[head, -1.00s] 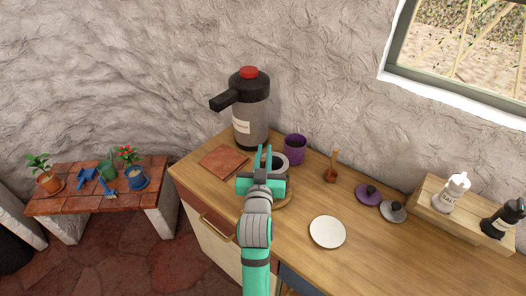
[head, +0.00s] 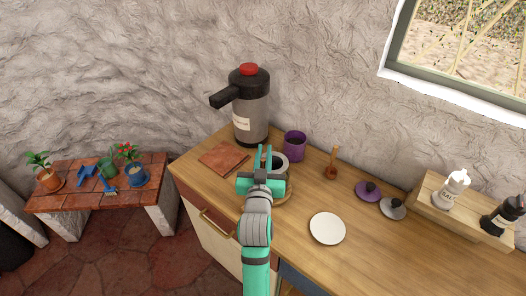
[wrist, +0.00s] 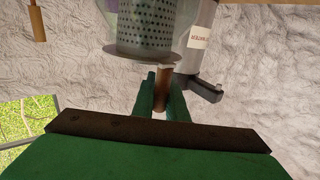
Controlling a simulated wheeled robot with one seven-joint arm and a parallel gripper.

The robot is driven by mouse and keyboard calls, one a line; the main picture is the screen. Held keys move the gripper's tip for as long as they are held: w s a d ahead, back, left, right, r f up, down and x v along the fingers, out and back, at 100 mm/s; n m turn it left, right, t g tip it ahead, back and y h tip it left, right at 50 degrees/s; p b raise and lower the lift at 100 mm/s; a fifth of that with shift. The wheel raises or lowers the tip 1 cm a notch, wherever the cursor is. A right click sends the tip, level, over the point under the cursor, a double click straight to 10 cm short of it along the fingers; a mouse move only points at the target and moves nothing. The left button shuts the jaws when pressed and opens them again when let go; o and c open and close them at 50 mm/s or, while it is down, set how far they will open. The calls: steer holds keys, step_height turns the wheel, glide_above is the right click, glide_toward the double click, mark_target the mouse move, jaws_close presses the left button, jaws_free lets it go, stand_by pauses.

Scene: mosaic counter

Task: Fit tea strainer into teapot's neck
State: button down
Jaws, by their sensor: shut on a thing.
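The tea strainer (wrist: 148,25), a grey perforated metal cylinder with a wide rim, hangs just beyond my fingertips in the wrist view. My gripper (wrist: 160,95) is shut on its brown handle (wrist: 163,78). In the head view my gripper (head: 264,160) is over the counter. A grey round mouth with a pale rim (head: 281,161) shows just behind it, mostly hidden. I cannot tell there which part is strainer and which is teapot, or whether the two touch. A round wooden piece (head: 285,198) shows beneath.
A large flask (head: 250,112) and a purple cup (head: 295,146) stand behind my gripper. A brown tile (head: 223,158) lies left. A wooden utensil (head: 333,163), white plate (head: 327,229), purple lid (head: 367,191) and grey lid (head: 392,209) are right. The front right counter is clear.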

mark_target(262, 163)
steer(key=shift+f, duration=0.35)
stand_by(0.6)
steer(key=c, duration=1.1)
jaws_free()
steer(key=shift+s+r, duration=0.2)
steer(key=shift+s, duration=0.25)
steer(key=shift+s+a+r, duration=0.15)
steer(key=shift+s+r, duration=0.1)
steer(key=shift+s, duration=0.2)
steer(key=shift+s+d+r, duration=0.2)
steer(key=shift+s+r, duration=0.05)
steer(key=shift+s, duration=0.45)
steer(key=shift+s+a+r, duration=0.1)
steer(key=shift+s+r, duration=0.3)
steer(key=shift+s, duration=0.3)
steer(key=shift+s+a+r, duration=0.1)
steer(key=shift+s+r, duration=0.25)
steer(key=shift+s, duration=0.35)
